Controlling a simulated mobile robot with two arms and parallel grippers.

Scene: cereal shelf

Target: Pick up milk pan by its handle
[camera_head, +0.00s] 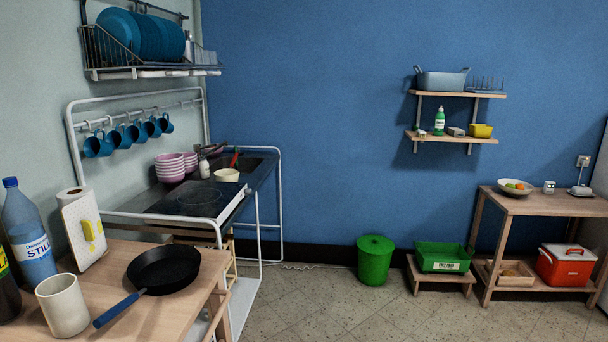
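A black pan (165,269) with a blue handle (118,310) sits on the wooden table (205,277) at the lower left. It is shallow like a frying pan, and its handle points toward the front left. A small cream pan or bowl (227,176) stands farther back by the hob, near a thin red item (234,159). I cannot tell whether that red item is its handle, or which of the two is the milk pan. Neither of my grippers is in view.
Pink bowls (170,168) stand by the hob (198,198). White rails edge the hob unit. The middle floor is clear.

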